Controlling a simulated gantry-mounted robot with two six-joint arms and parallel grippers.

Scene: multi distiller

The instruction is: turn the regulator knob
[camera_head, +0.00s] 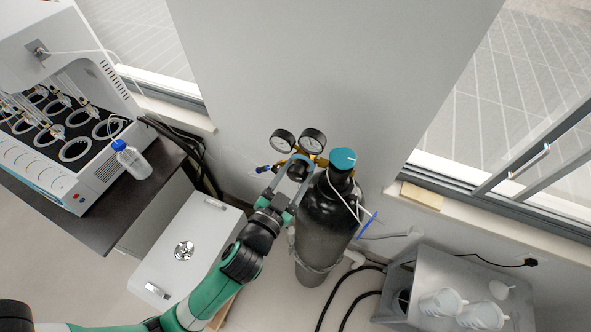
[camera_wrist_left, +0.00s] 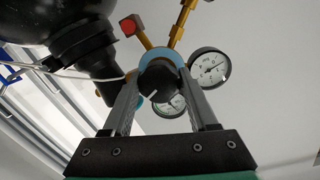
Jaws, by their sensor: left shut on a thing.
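The regulator knob is black and round, and it sits between the fingers of my left gripper in the left wrist view (camera_wrist_left: 160,82). My left gripper (camera_head: 292,183) reaches up to the brass regulator and is shut on the knob, a finger on each side. In the left wrist view my gripper (camera_wrist_left: 163,88) has both fingertips beside the knob. Two round pressure gauges (camera_head: 313,141) stand just above the gripper in the head view. The regulator is fixed to a dark gas cylinder (camera_head: 322,230) with a teal top valve (camera_head: 342,158). My right gripper is not in view.
A white cabinet (camera_head: 205,228) stands left of the cylinder. The distiller machine (camera_head: 60,110) and a blue-capped bottle (camera_head: 133,160) are on a dark table at the left. A grey box (camera_head: 430,280) with white cups is at the lower right. A thin white cord hangs by the cylinder.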

